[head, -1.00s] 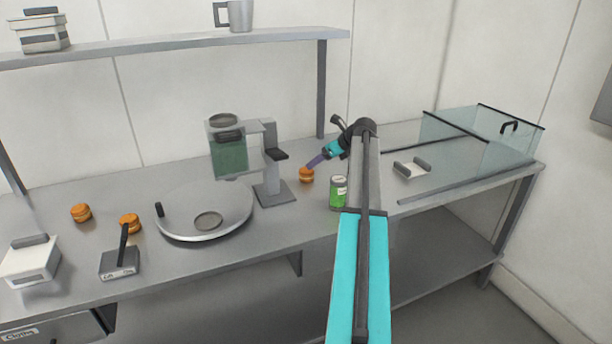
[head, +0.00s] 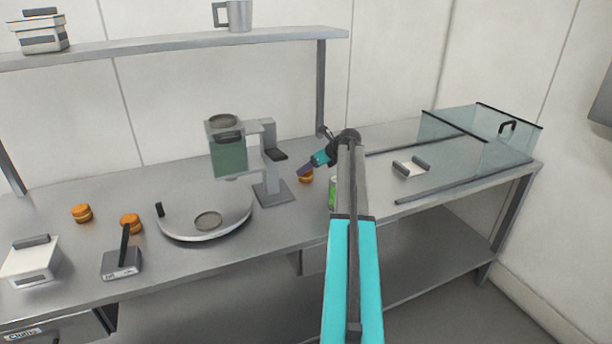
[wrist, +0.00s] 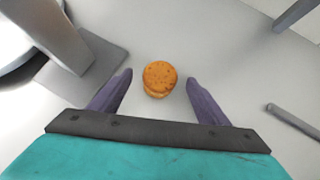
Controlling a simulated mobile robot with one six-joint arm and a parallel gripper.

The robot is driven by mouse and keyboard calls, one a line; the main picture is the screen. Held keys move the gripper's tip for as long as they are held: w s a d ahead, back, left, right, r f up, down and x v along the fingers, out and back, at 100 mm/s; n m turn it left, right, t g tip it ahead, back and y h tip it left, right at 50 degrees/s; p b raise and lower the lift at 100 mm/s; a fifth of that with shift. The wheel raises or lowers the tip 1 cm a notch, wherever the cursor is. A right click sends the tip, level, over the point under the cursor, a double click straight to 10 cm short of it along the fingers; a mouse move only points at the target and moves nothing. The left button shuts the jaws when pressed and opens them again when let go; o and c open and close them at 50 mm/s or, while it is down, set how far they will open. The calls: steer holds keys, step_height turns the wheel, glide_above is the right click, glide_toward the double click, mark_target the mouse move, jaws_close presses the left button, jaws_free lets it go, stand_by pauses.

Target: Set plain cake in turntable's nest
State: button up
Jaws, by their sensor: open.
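An orange-brown round cake (head: 306,178) sits on the bench right of the dispenser, partly hidden by my gripper (head: 304,170). In the wrist view this cake (wrist: 160,76) shows small dark specks on top and lies between the open fingertips in the picture, touching neither. I cannot tell how far above it they are. Two more orange cakes stand at the left, one by the back (head: 82,213) and one (head: 131,223) behind a dark-handled block. The grey turntable (head: 180,232) has a round nest (head: 208,220) in it, which looks empty.
The dispenser (head: 229,158) with its foot (head: 273,192) stands between turntable and cake. A green can (head: 332,192) is partly behind my arm. A handled block (head: 121,263) and white box (head: 30,262) are at left; a glass case (head: 485,140) is at right.

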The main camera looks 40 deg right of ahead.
steer(key=shift+p+x, duration=0.95)
steer(key=shift+x, duration=1.6)
steer(key=shift+s, duration=0.1)
steer(key=c, duration=0.8)
